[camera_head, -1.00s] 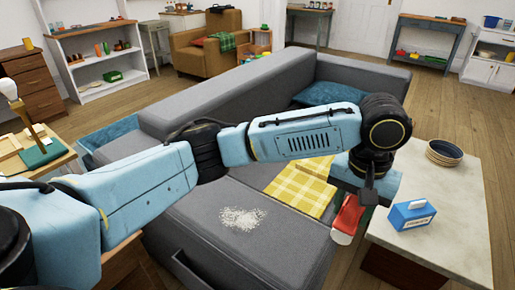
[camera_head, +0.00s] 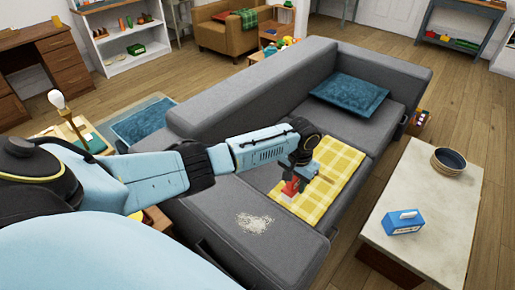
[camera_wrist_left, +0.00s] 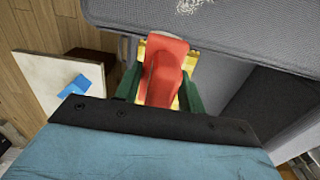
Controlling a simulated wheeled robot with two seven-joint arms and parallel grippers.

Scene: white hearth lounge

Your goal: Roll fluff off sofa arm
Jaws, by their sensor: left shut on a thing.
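White fluff (camera_head: 254,222) lies in a patch on the near grey sofa arm (camera_head: 225,205); its edge also shows at the top of the left wrist view (camera_wrist_left: 192,5). My left gripper (camera_head: 291,190) is over the sofa's near end, right of and beyond the fluff in the head view. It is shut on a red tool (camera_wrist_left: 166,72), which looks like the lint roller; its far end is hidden. In the head view the red part (camera_head: 290,187) shows below the wrist, in front of the yellow checked blanket. I cannot tell if it touches anything. My right gripper is not in view.
A yellow checked blanket (camera_head: 335,168) lies on the sofa seat, with a blue cushion (camera_head: 349,92) farther back. A pale-topped table (camera_head: 430,215) at right holds a blue box (camera_head: 403,222) and stacked bowls (camera_head: 448,161). Floor shows between sofa and table.

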